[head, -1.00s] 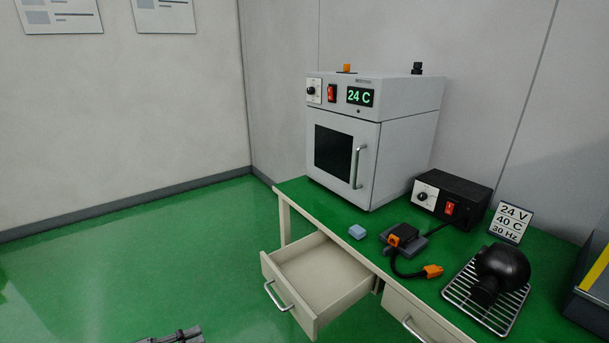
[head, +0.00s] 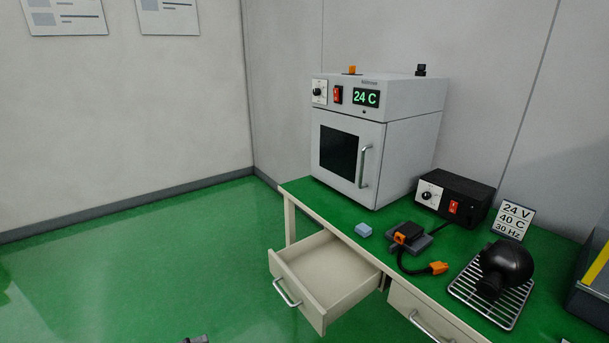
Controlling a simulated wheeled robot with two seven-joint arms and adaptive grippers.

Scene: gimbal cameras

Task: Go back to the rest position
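A small dark piece of a gripper (head: 196,339) shows at the bottom edge of the head view, over the green floor, left of the open drawer. It is cut off by the frame. I cannot tell which arm it belongs to, or whether it is open or shut. No other part of my arms shows, and nothing on the bench is being touched.
The drawer (head: 326,272) stands open and empty. The floor at left is clear.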

